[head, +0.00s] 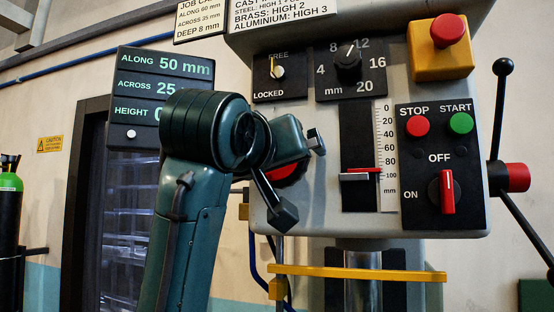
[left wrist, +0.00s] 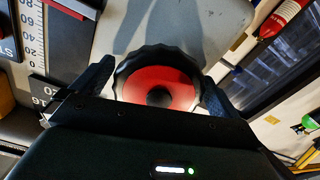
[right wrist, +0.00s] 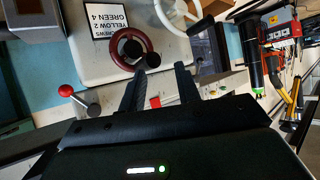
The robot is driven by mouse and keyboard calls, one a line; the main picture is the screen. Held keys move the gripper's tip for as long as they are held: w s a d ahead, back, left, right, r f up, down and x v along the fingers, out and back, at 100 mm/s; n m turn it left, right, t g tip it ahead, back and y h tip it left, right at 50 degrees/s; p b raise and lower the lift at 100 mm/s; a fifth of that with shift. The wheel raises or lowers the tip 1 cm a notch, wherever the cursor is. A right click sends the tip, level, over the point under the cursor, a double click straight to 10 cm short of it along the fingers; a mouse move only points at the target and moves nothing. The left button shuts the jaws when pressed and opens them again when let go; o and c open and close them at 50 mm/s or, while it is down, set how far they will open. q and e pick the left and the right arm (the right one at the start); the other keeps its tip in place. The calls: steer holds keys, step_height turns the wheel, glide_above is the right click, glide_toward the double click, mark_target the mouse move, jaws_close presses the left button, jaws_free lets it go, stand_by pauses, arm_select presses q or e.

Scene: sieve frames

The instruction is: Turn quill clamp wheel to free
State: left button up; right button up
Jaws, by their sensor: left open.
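The quill clamp wheel (left wrist: 157,86) has a black scalloped rim and a red face with a dark centre. In the head view the wheel (head: 288,173) is mostly hidden behind my left gripper (head: 301,178). In the left wrist view my left gripper (left wrist: 158,74) is open, with one finger on each side of the wheel. I cannot tell whether the fingers touch the rim. A plate marked FREE and LOCKED (head: 279,76) carries a small knob whose yellow pointer points upward. My right gripper (right wrist: 158,70) is open and empty, and is outside the head view.
The stop and start panel (head: 441,165), depth scale (head: 386,155) and yellow guard bar (head: 355,272) are right of my left arm. A readout box (head: 165,75) stands left. The right wrist view shows a red-rimmed handwheel (right wrist: 149,48) and a red ball lever (right wrist: 66,91).

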arm_select(q)
steer(key=shift+s+a, duration=0.15)
steer(key=shift+s, duration=0.45)
steer(key=b+v, duration=0.7)
steer(key=v, duration=0.5)
arm_select(e)
steer(key=shift+m+t+y, duration=0.4)
steer(key=shift+m, duration=0.3)
steer(key=f, duration=0.4)
steer(key=shift+w+a, duration=0.2)
steer(key=shift+a, duration=0.2)
